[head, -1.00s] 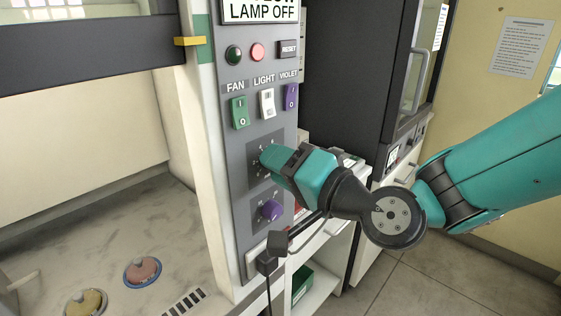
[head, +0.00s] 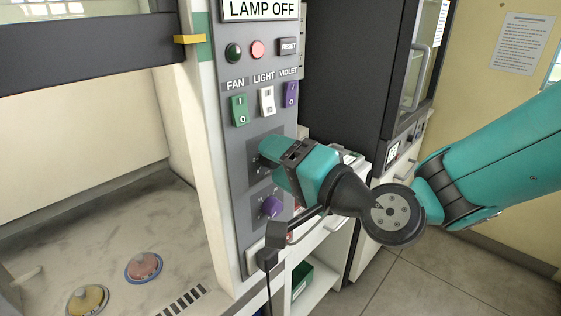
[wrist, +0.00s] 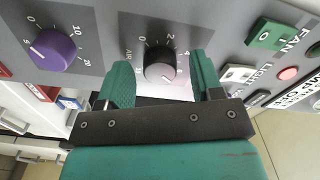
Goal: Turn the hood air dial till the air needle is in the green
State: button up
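The air dial (wrist: 159,66) is a dark round knob on a grey plate marked with numbers and "AIR" in the wrist view. A pale line on its face points toward the lower right of that picture. My gripper (wrist: 161,72) has its teal fingers on either side of the knob, with a visible gap on each side. In the head view my gripper (head: 264,155) is at the panel (head: 235,165) and covers the air dial. The air needle and its green zone do not show in either view.
A purple dial (head: 271,208) sits just below my gripper, also at left in the wrist view (wrist: 54,47). Above are the green fan switch (head: 239,109), the light switch (head: 267,101) and the violet switch (head: 291,94). A dark cabinet (head: 355,70) stands behind.

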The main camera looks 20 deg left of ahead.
dwell(0.3)
jog(key=b+v, duration=1.2)
jog(key=v, duration=0.5)
jog(key=shift+d, duration=0.2)
jog(key=shift+s, duration=0.15)
